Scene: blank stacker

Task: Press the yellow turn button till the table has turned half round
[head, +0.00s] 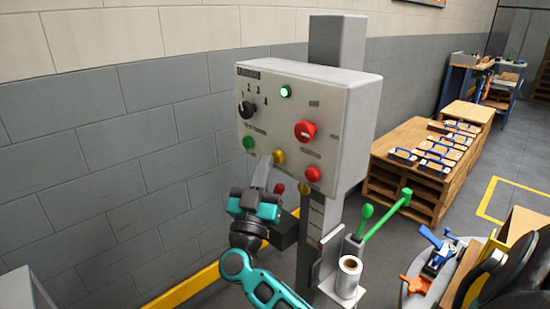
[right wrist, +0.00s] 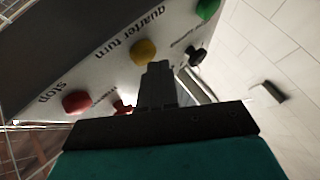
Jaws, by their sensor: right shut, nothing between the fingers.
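The yellow turn button (head: 279,157) sits low on the front of the light grey control box, between a green and a red button. It also shows in the right wrist view (right wrist: 143,52), beside the words "quarter turn". My right gripper (head: 265,164) is shut and empty. Its fingertips (right wrist: 157,66) point at the panel just beside the yellow button, overlapping its edge in the right wrist view; I cannot tell whether they touch it. A round grey table (head: 412,288) with blue and orange clamps is partly visible at the lower right. My left gripper is not in view.
The control box (head: 355,112) also carries a large red knob (head: 305,130), a black selector (head: 246,110), a lit green lamp (head: 285,91) and a green button (head: 248,142). Green-handled levers (head: 389,213) and a white roll (head: 348,275) are below. A pallet (head: 415,165) with parts stands behind.

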